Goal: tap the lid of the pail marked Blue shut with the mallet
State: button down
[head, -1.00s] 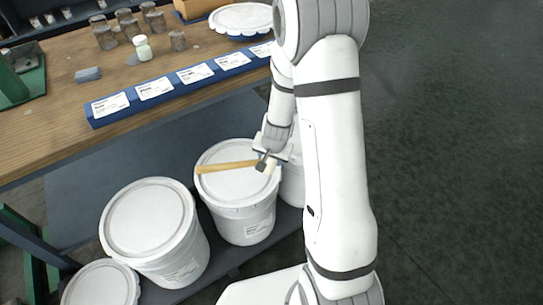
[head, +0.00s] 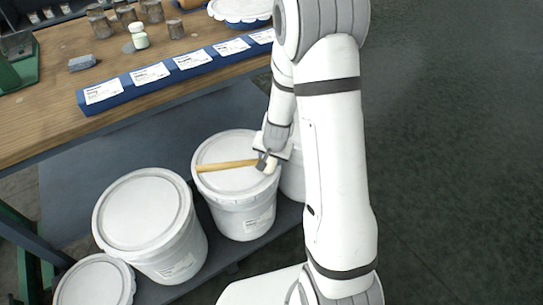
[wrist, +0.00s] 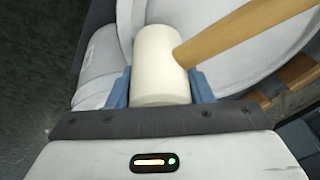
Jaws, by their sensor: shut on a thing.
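My gripper (head: 267,161) is shut on the mallet. In the wrist view the mallet's pale cylindrical head (wrist: 160,62) sits between the blue fingers (wrist: 160,88), and its wooden handle (wrist: 235,30) runs up to the right. In the head view the handle (head: 225,165) points left across the lid of a white pail (head: 243,222). I cannot tell whether the mallet touches that lid. The pail labels are too small to read, so I cannot tell which pail is marked Blue.
White lidded pails stand to the left (head: 150,222) and far left (head: 95,285); another (head: 292,180) is partly hidden behind my arm. A wooden bench (head: 50,130) with a blue label strip (head: 130,88), jars and a lidded tub (head: 243,10) stands behind. Open floor (head: 450,150) lies right.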

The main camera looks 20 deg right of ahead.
notch_tip(320, 180, up, 6)
jog(key=p, duration=0.6)
jog(key=shift+r, duration=0.2)
jog(key=shift+f, duration=0.15)
